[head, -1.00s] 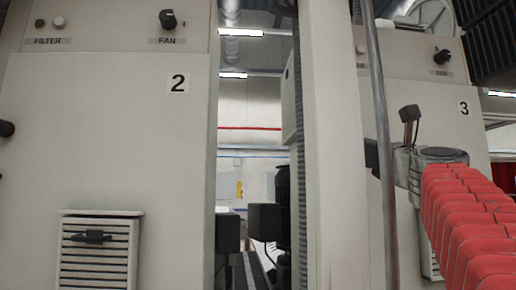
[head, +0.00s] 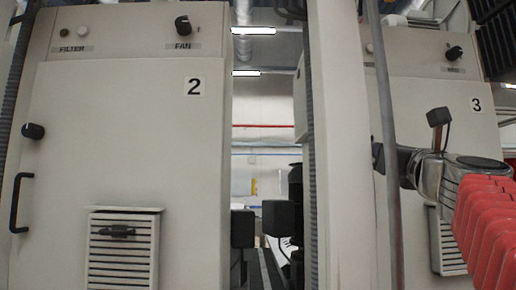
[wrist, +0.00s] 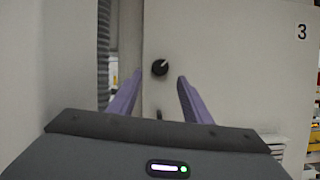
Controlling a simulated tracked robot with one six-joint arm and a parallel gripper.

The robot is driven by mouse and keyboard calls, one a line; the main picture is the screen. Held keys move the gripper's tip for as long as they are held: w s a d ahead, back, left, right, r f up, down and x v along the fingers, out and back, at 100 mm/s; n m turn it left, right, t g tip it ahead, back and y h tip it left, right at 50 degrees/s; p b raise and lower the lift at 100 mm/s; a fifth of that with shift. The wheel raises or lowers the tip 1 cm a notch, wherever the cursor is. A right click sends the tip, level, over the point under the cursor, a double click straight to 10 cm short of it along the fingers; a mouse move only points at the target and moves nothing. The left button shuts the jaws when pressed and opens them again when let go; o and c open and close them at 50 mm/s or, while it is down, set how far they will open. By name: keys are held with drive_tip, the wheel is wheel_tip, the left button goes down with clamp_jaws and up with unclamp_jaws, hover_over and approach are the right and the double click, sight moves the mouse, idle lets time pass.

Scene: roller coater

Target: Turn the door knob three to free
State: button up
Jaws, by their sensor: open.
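The door knob of cabinet 3 is a round black knob (wrist: 160,68) with a pale pointer mark aimed to the upper right, seen in the wrist view. It sits on the pale door (wrist: 230,65) marked 3. My gripper (wrist: 160,76) is open, with its two purple fingers pointing toward the door. The knob appears between the fingertips in the picture, and nothing is held. I cannot tell how far the tips are from it. In the head view, cabinet 3 (head: 425,85) stands at the right; my red-sleeved arm reaches toward it, and its door knob is hidden.
A dark handle (wrist: 159,115) shows below the knob. A pale upright panel (wrist: 45,65) stands close on the left. In the head view, a vertical grey pipe (head: 383,130) runs in front of cabinet 3. Cabinet 2 (head: 120,150) fills the left; a narrow gap lies between.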

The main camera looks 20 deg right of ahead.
drive_tip(key=shift+s+a+f, duration=0.15)
drive_tip(key=shift+s+f, duration=0.15)
drive_tip(key=shift+s, duration=0.35)
